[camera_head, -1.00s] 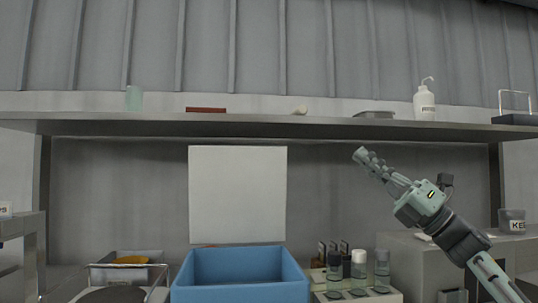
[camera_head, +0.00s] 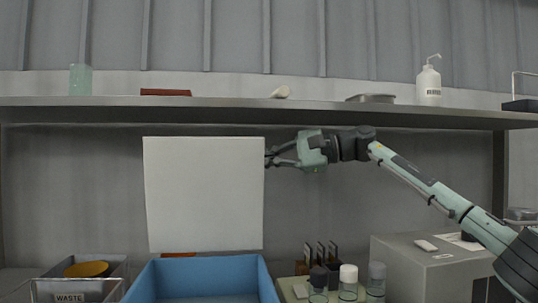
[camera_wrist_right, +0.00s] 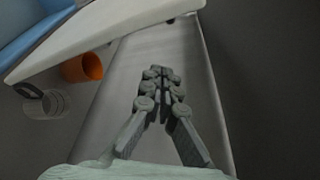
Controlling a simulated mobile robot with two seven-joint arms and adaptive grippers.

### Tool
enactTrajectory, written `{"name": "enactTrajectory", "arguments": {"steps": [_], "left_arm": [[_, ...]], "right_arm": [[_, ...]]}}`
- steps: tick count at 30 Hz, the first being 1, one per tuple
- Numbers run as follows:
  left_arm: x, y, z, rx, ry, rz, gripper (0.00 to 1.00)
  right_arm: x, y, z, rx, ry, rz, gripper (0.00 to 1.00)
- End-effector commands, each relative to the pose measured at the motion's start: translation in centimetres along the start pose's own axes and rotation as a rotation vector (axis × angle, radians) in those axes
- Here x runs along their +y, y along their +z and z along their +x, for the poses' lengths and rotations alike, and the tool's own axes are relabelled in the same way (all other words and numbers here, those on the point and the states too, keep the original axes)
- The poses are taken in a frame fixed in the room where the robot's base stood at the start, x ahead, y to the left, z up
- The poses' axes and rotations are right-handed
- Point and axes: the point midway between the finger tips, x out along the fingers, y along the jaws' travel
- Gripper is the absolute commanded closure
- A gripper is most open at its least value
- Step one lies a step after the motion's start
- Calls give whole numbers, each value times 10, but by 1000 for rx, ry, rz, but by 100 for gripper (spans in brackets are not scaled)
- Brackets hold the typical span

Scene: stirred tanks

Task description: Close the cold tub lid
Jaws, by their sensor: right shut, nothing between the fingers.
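The cold tub (camera_head: 200,278) is a blue open box at the bottom centre-left of the head view. Its white lid (camera_head: 204,195) stands upright at the tub's back edge, so the tub is open. My right gripper (camera_head: 268,157) is shut and empty, with its fingertips at the right edge of the lid near the top. I cannot tell whether they touch. In the right wrist view the shut fingers (camera_wrist_right: 158,74) point away from me, and the white lid (camera_wrist_right: 120,27) spans the top, with a blue strip of the tub (camera_wrist_right: 35,37) at upper left. My left gripper is not in view.
A shelf (camera_head: 330,110) runs above the lid, carrying a wash bottle (camera_head: 428,85) and a green beaker (camera_head: 80,79). Several jars (camera_head: 348,282) stand right of the tub. A waste tray (camera_head: 70,291) is left of it. An orange cylinder (camera_wrist_right: 83,67) shows in the wrist view.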

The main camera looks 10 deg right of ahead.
Motion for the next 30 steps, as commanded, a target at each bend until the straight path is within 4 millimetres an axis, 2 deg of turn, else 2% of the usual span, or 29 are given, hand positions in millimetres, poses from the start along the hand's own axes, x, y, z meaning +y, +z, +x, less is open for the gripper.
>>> {"name": "enactTrajectory", "arguments": {"steps": [3, 6, 9, 15, 30], "left_arm": [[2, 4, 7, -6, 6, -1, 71], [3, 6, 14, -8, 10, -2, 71], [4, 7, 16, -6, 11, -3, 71], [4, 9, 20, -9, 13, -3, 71], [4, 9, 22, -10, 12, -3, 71]], "right_arm": [[-2, 2, 28, -2, 2, 0, 100], [-2, 4, 42, 0, 0, -3, 100], [-1, 19, 33, 1, -1, -4, 100], [-1, 35, 28, 1, -2, -1, 100], [1, 38, 27, 0, -4, -4, 100]]}}
